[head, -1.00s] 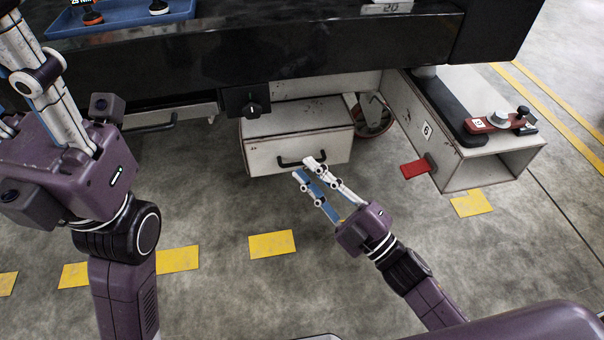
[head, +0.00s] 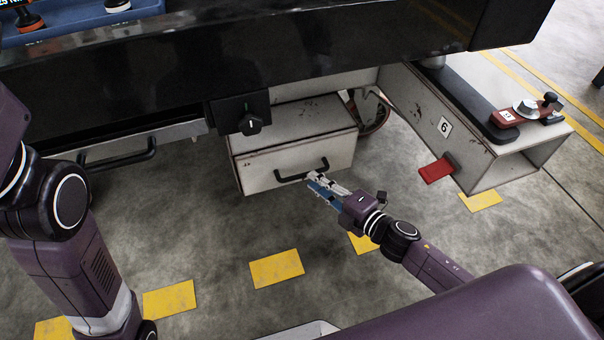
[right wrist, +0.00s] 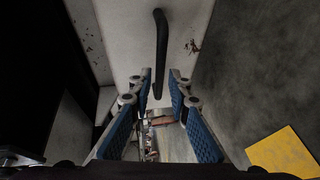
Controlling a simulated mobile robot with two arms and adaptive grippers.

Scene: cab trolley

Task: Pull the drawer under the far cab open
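The white, scuffed drawer (head: 290,165) is under the dark cab body, in the middle of the head view. Its front looks closed. Its black bar handle (head: 302,172) also shows in the right wrist view (right wrist: 160,45). My right gripper (head: 316,182) is at the right part of the handle. In the right wrist view its two blue-padded fingers (right wrist: 160,88) are apart, with the handle in line with the gap between them. I cannot tell whether they touch the handle. My left gripper is out of view; only part of the left arm shows.
A black box with a knob (head: 243,114) hangs above the drawer's left side. Another black handle (head: 120,158) is at the left. A white open-ended box marked 6 (head: 445,125) with a red tab (head: 437,171) stands to the right. The floor before the drawer is clear.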

